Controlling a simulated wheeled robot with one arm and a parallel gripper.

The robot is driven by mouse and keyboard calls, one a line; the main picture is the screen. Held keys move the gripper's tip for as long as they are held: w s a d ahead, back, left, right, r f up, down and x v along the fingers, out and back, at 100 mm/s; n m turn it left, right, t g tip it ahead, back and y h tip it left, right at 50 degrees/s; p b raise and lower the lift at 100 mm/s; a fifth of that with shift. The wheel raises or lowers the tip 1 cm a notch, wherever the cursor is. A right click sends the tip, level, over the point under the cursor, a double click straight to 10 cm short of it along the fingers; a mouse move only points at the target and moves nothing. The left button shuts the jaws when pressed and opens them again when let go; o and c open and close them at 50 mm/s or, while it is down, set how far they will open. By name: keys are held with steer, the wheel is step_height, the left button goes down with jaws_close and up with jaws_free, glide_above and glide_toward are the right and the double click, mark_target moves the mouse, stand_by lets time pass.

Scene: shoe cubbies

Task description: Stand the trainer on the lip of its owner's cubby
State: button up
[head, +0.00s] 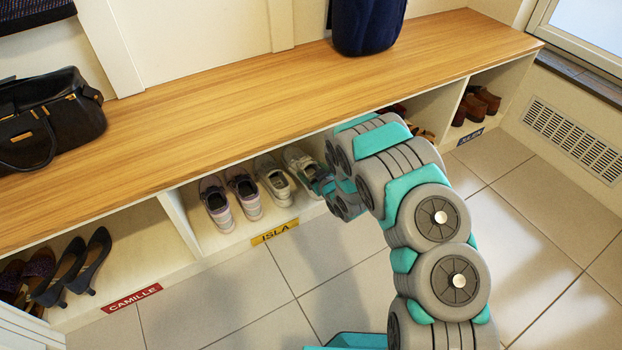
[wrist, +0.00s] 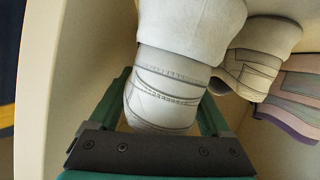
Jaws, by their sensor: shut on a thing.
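A white trainer (head: 299,161) is at the right end of the shoe row in the ISLA cubby (head: 240,236). In the wrist view the trainer (wrist: 190,32) fills the top middle, its stitched end between the two green fingers. My gripper (head: 322,184) is shut on that end at the cubby's front; it also shows in the wrist view (wrist: 166,112). My arm partly hides the gripper and the cubby's right side. I cannot tell whether the trainer touches the cubby floor. The yellow ISLA label (head: 275,231) is on the front lip.
A pale shoe (head: 276,181) stands close left of the trainer, then a pinkish-purple pair (head: 228,200). The CAMILLE cubby (head: 130,270) at left holds dark heels (head: 76,267). Brown shoes (head: 474,107) stand at far right. A black handbag (head: 50,115) sits on the bench (head: 230,95). The floor is clear.

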steer(key=shift+f, duration=1.75)
steer(key=shift+f, duration=0.2)
steer(key=o, duration=1.5)
steer(key=shift+r, duration=0.15)
